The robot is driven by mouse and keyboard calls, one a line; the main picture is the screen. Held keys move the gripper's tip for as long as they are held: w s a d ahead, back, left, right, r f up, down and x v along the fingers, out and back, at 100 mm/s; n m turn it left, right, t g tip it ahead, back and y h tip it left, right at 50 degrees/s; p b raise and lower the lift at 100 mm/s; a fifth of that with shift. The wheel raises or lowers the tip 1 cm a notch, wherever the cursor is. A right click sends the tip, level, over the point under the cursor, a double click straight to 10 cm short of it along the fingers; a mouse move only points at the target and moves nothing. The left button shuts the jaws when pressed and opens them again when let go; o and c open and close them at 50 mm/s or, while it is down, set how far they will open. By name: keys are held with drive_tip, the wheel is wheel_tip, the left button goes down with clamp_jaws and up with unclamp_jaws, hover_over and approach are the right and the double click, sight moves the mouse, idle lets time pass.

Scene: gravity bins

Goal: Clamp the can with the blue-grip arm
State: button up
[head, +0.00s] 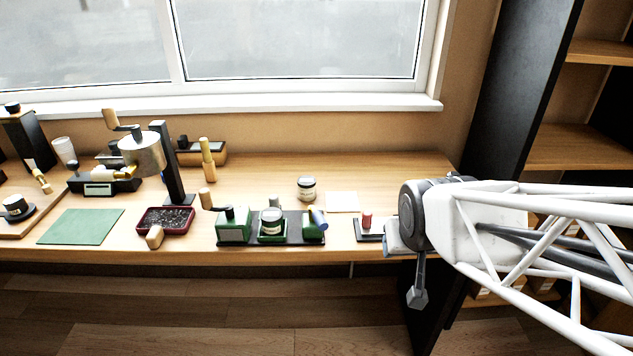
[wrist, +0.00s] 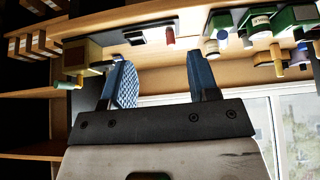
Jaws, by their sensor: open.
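A can (head: 271,219) with a pale label and dark lid sits in a green cradle in the middle of a dark-based clamp fixture (head: 295,239). The arm with the blue grip (head: 318,217) is at the fixture's right end, by a green block, and the grip leans outward, clear of the can. My gripper (wrist: 160,60) is open and empty, its blue fingers apart in the wrist view. In the head view it is at the table's right end, right of the fixture, mostly hidden by my arm. The wrist view also shows the can (wrist: 261,22), upside down.
A red cylinder on a dark tray (head: 368,237) lies between the fixture and my gripper. A maroon tray (head: 166,219) is to the left. A black shelf stands at right.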

sight(324, 227)
drive_tip(key=shift+w+a+f+n+t+y, duration=0.35)
drive_tip(key=shift+w+a+f+t+y, duration=0.6)
drive_tip(key=shift+w+a+f+t, duration=1.25)
drive_tip(key=shift+w+a+f+n+t+y, duration=0.3)
drive_tip(key=shift+w+a+f+t+y, duration=0.7)
drive_tip(key=shift+w+a+f+t, duration=1.1)
drive_tip(key=shift+w+a+f+n+t+y, duration=0.35)
drive_tip(key=shift+w+a+f+t+y, duration=1.05)
drive_tip(key=shift+w+f, duration=1.4)
drive_tip(key=shift+w+a+r+h, duration=0.3)
drive_tip(key=shift+w+r+h, duration=0.15)
drive_tip(key=shift+w, duration=0.1)
drive_tip(key=shift+x, duration=3.7)
drive_tip(key=shift+a+f, duration=0.1)
drive_tip(key=shift+f, duration=0.05)
clamp_jaws()
